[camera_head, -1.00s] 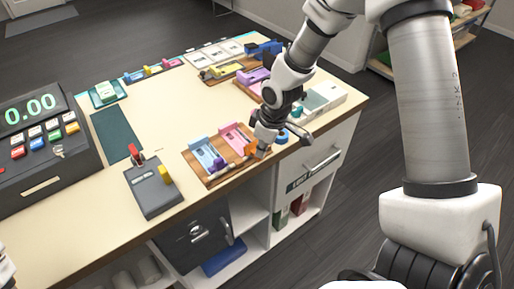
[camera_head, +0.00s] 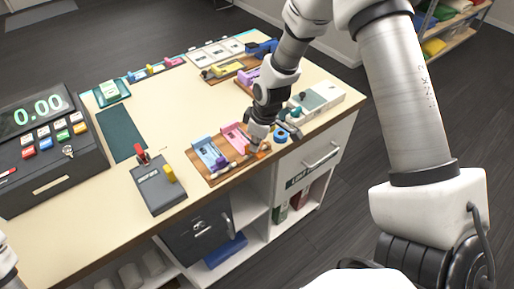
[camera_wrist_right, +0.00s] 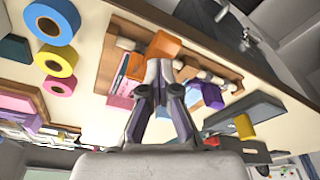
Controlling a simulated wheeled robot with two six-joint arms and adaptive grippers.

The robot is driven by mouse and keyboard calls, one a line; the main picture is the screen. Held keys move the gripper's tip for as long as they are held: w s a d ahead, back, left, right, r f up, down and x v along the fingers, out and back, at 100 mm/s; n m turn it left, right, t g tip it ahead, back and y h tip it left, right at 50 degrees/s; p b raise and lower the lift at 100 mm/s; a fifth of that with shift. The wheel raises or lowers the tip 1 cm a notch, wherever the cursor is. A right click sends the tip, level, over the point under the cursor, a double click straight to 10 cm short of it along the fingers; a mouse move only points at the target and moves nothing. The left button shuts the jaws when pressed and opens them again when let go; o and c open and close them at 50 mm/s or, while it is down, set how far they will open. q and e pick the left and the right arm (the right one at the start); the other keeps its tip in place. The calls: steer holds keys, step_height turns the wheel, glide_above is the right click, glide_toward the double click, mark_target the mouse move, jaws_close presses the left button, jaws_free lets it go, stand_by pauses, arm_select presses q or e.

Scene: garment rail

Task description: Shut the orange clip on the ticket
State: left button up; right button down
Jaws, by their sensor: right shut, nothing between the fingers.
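The orange clip (camera_wrist_right: 163,45) sits on a wooden board (camera_wrist_right: 117,52) in the right wrist view. In the head view, only a small part of the orange clip (camera_head: 263,153) shows beside my right gripper (camera_head: 252,151). My right gripper (camera_wrist_right: 158,68) is shut and empty, its fingertips close together right at the orange clip. I cannot tell whether they touch it. A pink ticket-like piece (camera_wrist_right: 123,82) lies beside the clip, partly hidden by the fingers. How far the clip is shut is not clear. My left gripper is out of view.
Pink (camera_head: 234,136) and blue (camera_head: 208,152) pieces sit on the same board. Tape rolls (camera_wrist_right: 52,20) lie close by. A grey box with a yellow part (camera_head: 158,187) and a cash register (camera_head: 45,150) stand to the left. The counter middle is clear.

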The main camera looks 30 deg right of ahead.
steer(key=shift+w+d, duration=0.1)
steer(key=shift+w, duration=0.35)
steer(key=shift+w+f, duration=0.2)
steer(key=shift+f, duration=0.05)
steer(key=w, duration=0.2)
steer(key=w+f, duration=0.1)
steer(key=shift+a, duration=0.25)
steer(key=r+p, duration=0.1)
steer(key=s+r+p, duration=0.1)
steer(key=r, duration=0.1)
steer(key=s+r+p, duration=0.1)
steer(key=shift+s+d+r, duration=0.15)
steer(key=shift+d+r, duration=0.15)
steer(key=shift+r+p, duration=0.4)
steer(key=shift+p, duration=0.1)
arm_select(q)
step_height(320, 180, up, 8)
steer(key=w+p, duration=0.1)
steer(key=p, duration=0.3)
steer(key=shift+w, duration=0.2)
arm_select(e)
steer(key=v, duration=0.4)
steer(key=shift+w+a, duration=0.25)
steer(key=shift+w, duration=0.2)
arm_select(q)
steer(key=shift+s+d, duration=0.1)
arm_select(e)
steer(key=shift+s+r, duration=0.15)
